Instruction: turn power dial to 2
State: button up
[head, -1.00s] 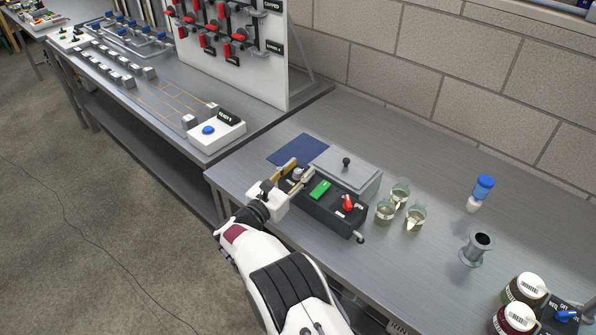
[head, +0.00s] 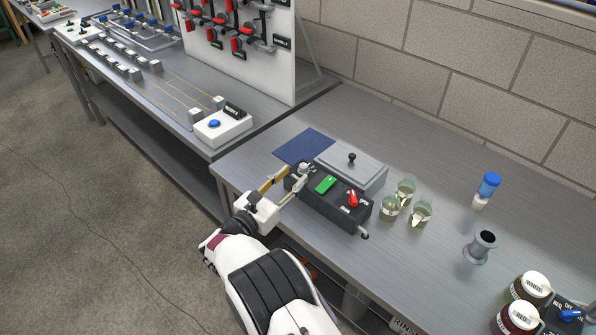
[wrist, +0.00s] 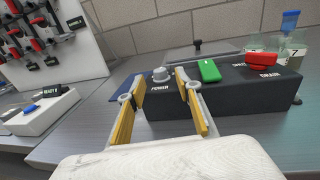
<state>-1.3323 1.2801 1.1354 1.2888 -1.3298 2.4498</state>
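The power dial is a small light-grey knob on the left end of a black control box (head: 335,205). It shows in the head view (head: 303,168) and, above the label POWER, in the wrist view (wrist: 161,74). The setting it points to is too small to read. My gripper (head: 281,184) is open and empty at the left front of the box. In the wrist view its two fingers (wrist: 154,92) spread wide, with the dial seen between and beyond their tips. I cannot tell whether the right finger touches the box.
The box also carries a green rocker switch (head: 325,184) and a red handle (head: 352,199) by the label DRAIN. Behind it are a grey lidded box (head: 350,170) and a blue mat (head: 304,146). Glass beakers (head: 420,213) stand to the right. The bench's front edge is close.

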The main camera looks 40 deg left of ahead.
jog(key=shift+s+d, duration=0.2)
jog(key=shift+s, duration=1.25)
jog(key=shift+s+d, duration=0.15)
jog(key=shift+s, duration=1.25)
